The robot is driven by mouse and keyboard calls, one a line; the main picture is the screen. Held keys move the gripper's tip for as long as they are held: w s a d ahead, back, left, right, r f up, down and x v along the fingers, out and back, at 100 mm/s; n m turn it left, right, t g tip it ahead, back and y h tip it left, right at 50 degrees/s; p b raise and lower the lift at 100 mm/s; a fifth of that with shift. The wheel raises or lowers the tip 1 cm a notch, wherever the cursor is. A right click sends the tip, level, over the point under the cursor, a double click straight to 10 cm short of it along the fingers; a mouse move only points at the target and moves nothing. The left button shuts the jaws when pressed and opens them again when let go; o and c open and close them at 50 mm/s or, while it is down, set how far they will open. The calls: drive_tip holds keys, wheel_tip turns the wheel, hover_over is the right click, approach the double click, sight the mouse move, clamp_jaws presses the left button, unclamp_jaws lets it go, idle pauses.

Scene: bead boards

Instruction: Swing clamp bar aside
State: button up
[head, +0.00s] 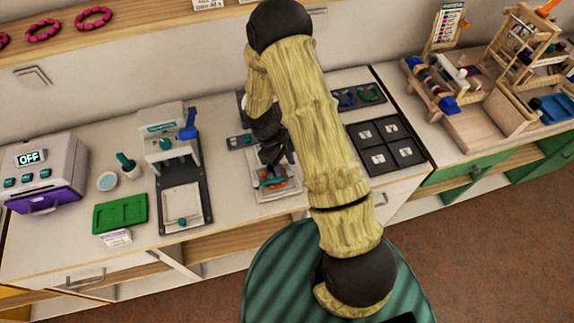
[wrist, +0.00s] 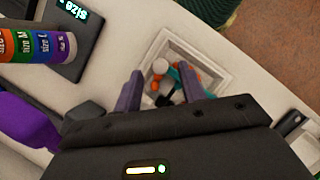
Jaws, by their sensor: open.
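My gripper (wrist: 160,88) is open in the wrist view, its two purple-grey fingers apart above a small white tray (wrist: 215,55). Between and beyond the fingers lie orange pieces, a white round piece, and teal and black parts. Nothing is clearly held. In the head view my gripper (head: 273,158) is low over the same tray (head: 284,193), partly hidden by my arm. I cannot pick out the clamp bar for certain. A white press-like device (head: 160,150) with a blue lever (head: 188,126) stands to the left of my gripper.
A purple-and-white machine (head: 45,175) reading OFF and a green tray (head: 120,213) stand at left. A dark compartment tray (head: 384,146) is right of my arm; wooden racks (head: 478,124) stand farther right. In the wrist view, a colour-banded cylinder (wrist: 38,47) and a size display (wrist: 75,15) are at upper left.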

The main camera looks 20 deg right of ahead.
drive_tip(key=shift+x, duration=0.8)
clamp_jaws()
